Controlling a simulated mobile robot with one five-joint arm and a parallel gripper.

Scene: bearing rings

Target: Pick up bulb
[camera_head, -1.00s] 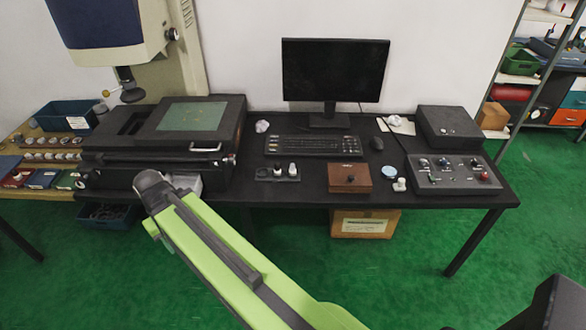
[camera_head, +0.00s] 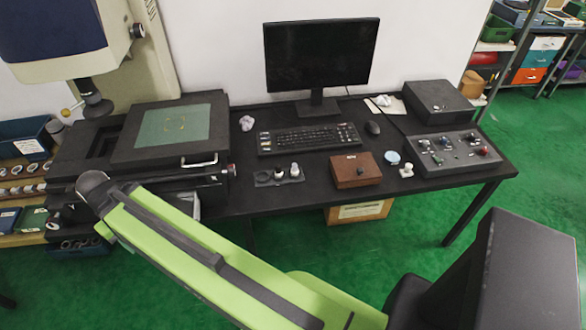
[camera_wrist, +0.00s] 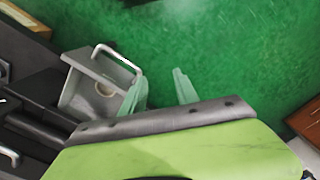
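No bulb can be named for certain. A small white piece (camera_head: 406,171) stands near the table's front edge, right of the brown box, and may be the bulb; it is too small to tell. My gripper (camera_wrist: 163,90) shows in the wrist view with its two pale green fingers apart and nothing between them, over the green floor. Its left finger overlaps an open grey drawer (camera_wrist: 78,91) with a ring (camera_wrist: 105,89) in it. In the head view my fingers are hidden beyond my green arm, at the left.
The black table (camera_head: 235,203) holds a keyboard (camera_head: 308,138), a monitor (camera_head: 320,55), a brown box (camera_head: 355,170), a small black tray (camera_head: 264,179) with little parts, and a control panel (camera_head: 452,153). A measuring machine (camera_head: 172,128) fills the left. Green floor is open in front.

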